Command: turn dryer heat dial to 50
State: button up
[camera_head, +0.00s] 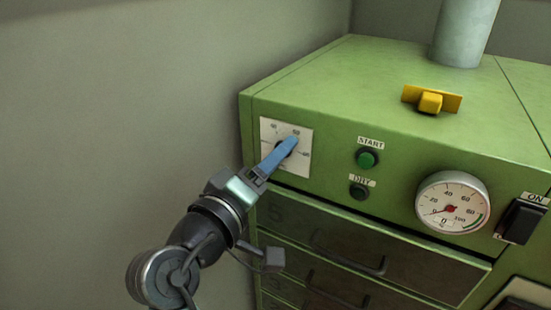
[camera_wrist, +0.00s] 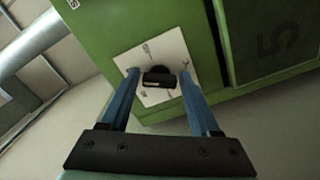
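The heat dial is on a white square plate (camera_head: 303,168) at the left of the green dryer's front. Scale numbers are printed around it, partly covered and hard to read. In the wrist view the plate (camera_wrist: 168,48) lies behind a dark knob (camera_wrist: 160,80). My gripper (camera_head: 291,143) reaches the dial from the lower left. Its two blue fingers stand apart, one on each side of the knob. A small gap seems to show between knob and fingers, so I see no firm grip. The knob is mostly hidden in the head view, and its setting cannot be read.
Right of the dial are a green START button (camera_head: 367,158), a dark DRY button (camera_head: 359,192), a round gauge (camera_head: 452,203) and a black ON switch (camera_head: 520,220). Drawers (camera_head: 350,245) with handles lie below. A yellow piece (camera_head: 431,101) is on top. A wall is close left.

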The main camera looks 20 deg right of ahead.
jog(key=shift+o, duration=1.1)
jog(key=shift+a, duration=0.1)
jog(key=b+v, duration=0.2)
jog(key=v, duration=1)
jog(key=shift+s+a, duration=0.25)
jog(key=shift+s, duration=0.1)
